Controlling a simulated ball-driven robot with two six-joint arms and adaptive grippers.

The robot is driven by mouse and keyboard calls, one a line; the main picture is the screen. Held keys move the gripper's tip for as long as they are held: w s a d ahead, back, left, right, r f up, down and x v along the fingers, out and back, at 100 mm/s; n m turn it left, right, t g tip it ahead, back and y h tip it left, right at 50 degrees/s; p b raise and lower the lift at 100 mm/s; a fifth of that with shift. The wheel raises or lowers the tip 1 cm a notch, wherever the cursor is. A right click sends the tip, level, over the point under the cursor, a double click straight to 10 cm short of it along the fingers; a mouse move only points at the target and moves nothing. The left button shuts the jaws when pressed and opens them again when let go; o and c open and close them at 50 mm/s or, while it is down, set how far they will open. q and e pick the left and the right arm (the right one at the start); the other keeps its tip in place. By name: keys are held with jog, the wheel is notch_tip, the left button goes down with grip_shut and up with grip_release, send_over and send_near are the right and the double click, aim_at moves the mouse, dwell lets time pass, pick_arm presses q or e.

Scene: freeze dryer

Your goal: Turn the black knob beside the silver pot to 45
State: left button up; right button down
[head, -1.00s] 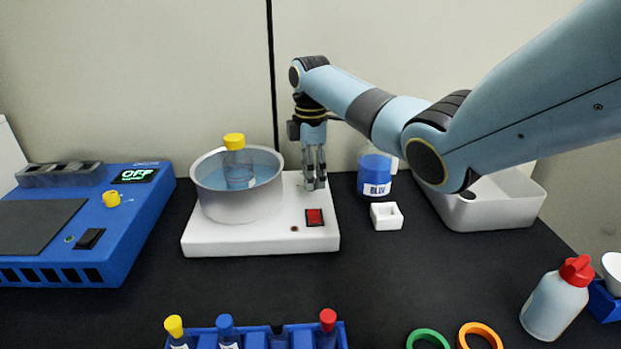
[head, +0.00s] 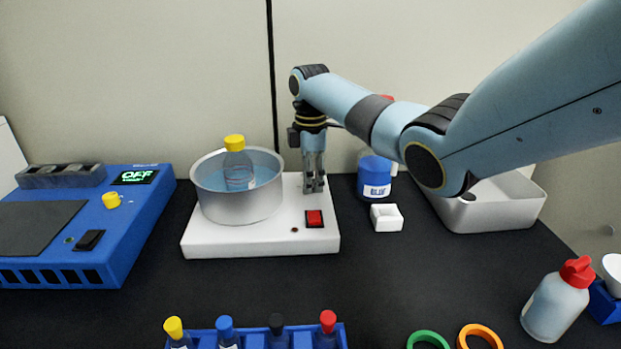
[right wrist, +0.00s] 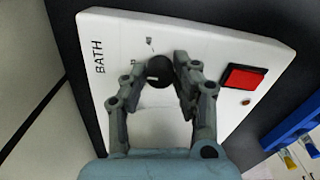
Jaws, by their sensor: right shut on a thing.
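The silver pot (head: 238,206) stands on the left of a white bath base (head: 262,245) and holds water and a yellow-capped bottle (head: 238,172). My right gripper (head: 315,188) points straight down at the back right of this base, beside the pot. In the right wrist view, the black knob (right wrist: 160,70) sits on the white base between my right fingertips (right wrist: 152,78), and the jaws are shut on it. The knob is hidden behind the fingers in the head view. Small marks show around it, too blurred to read. My left gripper is out of view.
A red switch (head: 314,218) is on the base in front of my right gripper. A blue-filled bottle (head: 374,178) and a small white block (head: 386,217) stand to the right. A blue device (head: 130,215) reading OFF is at left.

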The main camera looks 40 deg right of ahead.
jog(key=m+p, duration=0.2)
jog(key=shift+r+p, duration=0.2)
jog(key=shift+p, duration=0.1)
jog(key=m+p, duration=0.2)
jog(key=shift+m, duration=0.4)
jog(key=m+p, duration=0.2)
jog(key=m, duration=0.1)
jog(key=shift+m, duration=0.3)
jog(key=shift+f+m+p, duration=0.15)
jog(key=shift+m+p, duration=0.55)
jog(key=shift+m, duration=1.2)
jog(key=c, duration=1)
grip_release()
